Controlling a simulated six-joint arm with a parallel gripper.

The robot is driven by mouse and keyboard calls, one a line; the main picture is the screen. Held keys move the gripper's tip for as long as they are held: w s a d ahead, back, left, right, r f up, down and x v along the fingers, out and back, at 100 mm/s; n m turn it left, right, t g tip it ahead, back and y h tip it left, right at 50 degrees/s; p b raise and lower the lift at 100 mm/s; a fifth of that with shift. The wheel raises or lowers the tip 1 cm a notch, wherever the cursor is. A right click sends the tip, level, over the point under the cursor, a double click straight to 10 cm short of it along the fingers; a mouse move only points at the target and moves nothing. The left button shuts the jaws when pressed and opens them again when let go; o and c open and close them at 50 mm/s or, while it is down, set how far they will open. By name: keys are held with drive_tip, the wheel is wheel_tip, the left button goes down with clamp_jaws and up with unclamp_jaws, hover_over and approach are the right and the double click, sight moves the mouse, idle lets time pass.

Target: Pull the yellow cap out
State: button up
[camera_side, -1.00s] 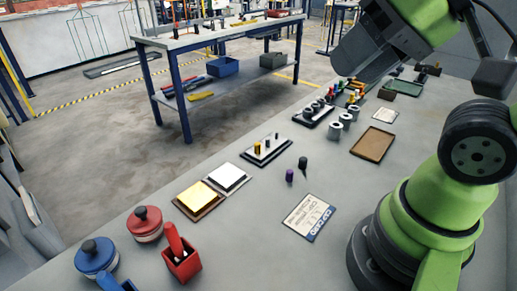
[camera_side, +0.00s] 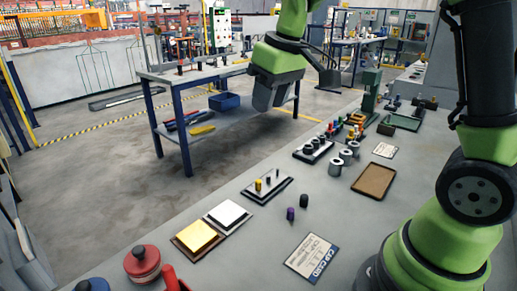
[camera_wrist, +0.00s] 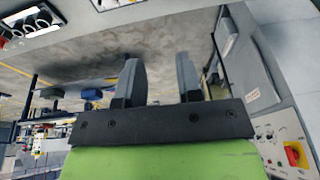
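Two darker small pieces stand farther along that rack. My gripper (camera_side: 270,95) is in the air at the upper middle of the side view, well above and away from the rack. In the wrist view my gripper (camera_wrist: 158,72) has its two fingers wide apart with nothing between them. The yellow cap cannot be made out in the wrist view.
A purple piece (camera_side: 290,214) and a black piece (camera_side: 304,200) stand right of the rack. A cap card (camera_side: 312,257), yellow pad (camera_side: 196,236), white pad (camera_side: 228,214) and brown tray (camera_side: 374,181) lie on the bench. Another rack (camera_side: 313,151) and grey cylinders (camera_side: 346,156) stand farther back.

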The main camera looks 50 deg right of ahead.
drive_tip(key=w+d+f+n+g, duration=0.1)
drive_tip(key=w+d+f+g, duration=0.15)
drive_tip(key=w+f, duration=0.3)
drive_tip(key=n, duration=0.2)
hover_over(258, 180)
drive_tip(key=shift+g+h, duration=0.3)
drive_tip(key=shift+g, duration=0.05)
wheel_tip(258, 180, down, 11)
drive_tip(key=shift+r, duration=0.15)
wheel_tip(258, 180, down, 9)
drive_tip(key=shift+f, duration=0.1)
clamp_jaws()
drive_tip(key=shift+c, duration=1.4)
unclamp_jaws()
clamp_jaws()
drive_tip(key=shift+r, duration=2.65)
